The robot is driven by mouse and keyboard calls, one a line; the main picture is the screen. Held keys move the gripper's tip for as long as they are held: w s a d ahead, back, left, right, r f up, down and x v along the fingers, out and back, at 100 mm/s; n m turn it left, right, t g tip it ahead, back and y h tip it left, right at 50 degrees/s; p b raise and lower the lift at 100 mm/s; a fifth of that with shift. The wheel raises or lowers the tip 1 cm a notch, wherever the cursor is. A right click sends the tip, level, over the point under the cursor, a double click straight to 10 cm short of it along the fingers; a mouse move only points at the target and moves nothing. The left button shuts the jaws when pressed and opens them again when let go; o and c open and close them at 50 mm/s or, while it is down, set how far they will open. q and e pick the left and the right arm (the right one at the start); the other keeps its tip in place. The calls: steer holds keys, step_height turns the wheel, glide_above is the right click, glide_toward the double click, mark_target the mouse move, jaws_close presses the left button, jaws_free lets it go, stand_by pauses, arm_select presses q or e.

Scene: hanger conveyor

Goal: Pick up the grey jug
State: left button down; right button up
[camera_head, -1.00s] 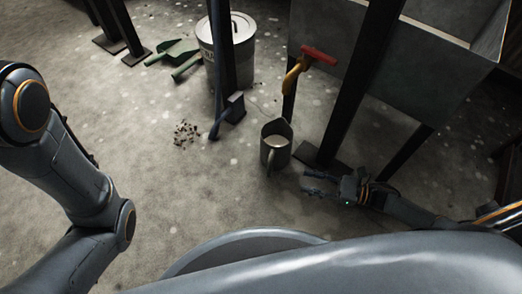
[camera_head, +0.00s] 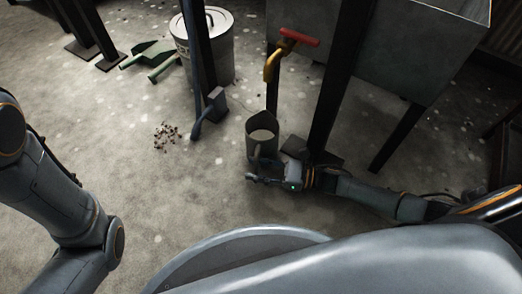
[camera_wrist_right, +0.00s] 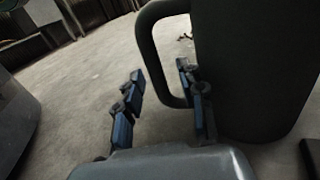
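The grey jug (camera_head: 262,130) stands upright on the floor near the middle of the head view, below the tap. In the right wrist view the jug (camera_wrist_right: 255,65) fills the right side, with its handle (camera_wrist_right: 146,50) facing my gripper. My right gripper (camera_head: 258,172) is low beside the jug's handle side; it also shows in the wrist view (camera_wrist_right: 162,95). Its fingers are apart, one left of the handle and one over the handle's opening near the jug body. I cannot tell whether they touch it. My left arm is at the left; its gripper is out of view.
A yellow tap with a red handle (camera_head: 299,37) sticks out from a grey metal tank (camera_head: 390,60) above the jug. Dark posts (camera_head: 338,85) stand close behind it. A white bin (camera_head: 219,50), green dustpan (camera_head: 152,53) and debris pile (camera_head: 167,134) are further left.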

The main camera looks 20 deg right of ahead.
steer(key=shift+c, duration=0.4)
jaws_close()
steer(key=shift+w+r, duration=0.15)
